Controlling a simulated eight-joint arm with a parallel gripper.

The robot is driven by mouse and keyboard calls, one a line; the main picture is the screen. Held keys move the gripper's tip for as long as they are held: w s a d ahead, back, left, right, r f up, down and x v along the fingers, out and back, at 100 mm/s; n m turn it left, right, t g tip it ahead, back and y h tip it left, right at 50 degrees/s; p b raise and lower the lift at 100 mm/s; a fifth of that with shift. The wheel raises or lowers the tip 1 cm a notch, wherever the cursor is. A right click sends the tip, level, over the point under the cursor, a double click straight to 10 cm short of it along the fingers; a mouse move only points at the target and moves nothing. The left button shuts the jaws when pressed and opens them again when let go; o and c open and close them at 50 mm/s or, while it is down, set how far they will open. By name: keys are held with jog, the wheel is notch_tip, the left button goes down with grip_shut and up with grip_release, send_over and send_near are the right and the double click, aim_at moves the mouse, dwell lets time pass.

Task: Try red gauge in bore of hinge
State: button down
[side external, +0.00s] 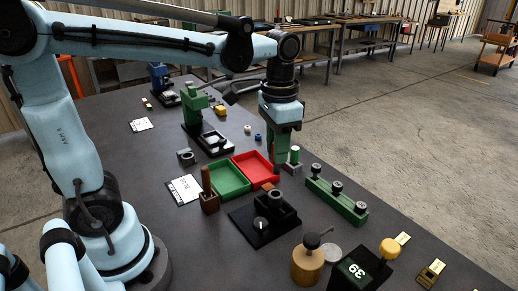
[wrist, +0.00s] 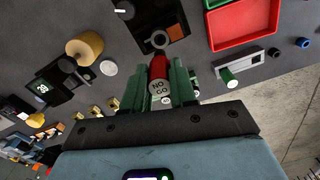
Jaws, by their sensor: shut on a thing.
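My gripper (side external: 277,160) points down near the right edge of the red tray; its green fingers also show in the wrist view (wrist: 159,72). It is shut on the red gauge (wrist: 158,70), whose pale end reads "NO GO". The gauge is hard to make out in the side view. A grey ringed part, which looks like the hinge (side external: 283,206), sits in a black fixture (side external: 247,228). Its round opening shows just beyond the gauge in the wrist view (wrist: 160,39). I cannot tell from these views how far apart they are; the gauge does not appear inside the bore.
A red tray (side external: 268,160) and a green tray (side external: 229,192) lie side by side. A grey holder with a green gauge (side external: 294,155) stands right of the red tray. A green rail with black knobs (side external: 336,198), a brass pot (side external: 308,265) and a display reading 39 (side external: 356,272) are nearby.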

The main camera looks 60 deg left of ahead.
aim_at(276, 173)
jog(key=shift+f, duration=0.15)
jog(key=shift+f, duration=2.35)
jog(key=shift+f, duration=0.5)
dwell(1.7)
jog(key=shift+r, duration=0.6)
jog(key=shift+f, duration=0.8)
dwell(1.9)
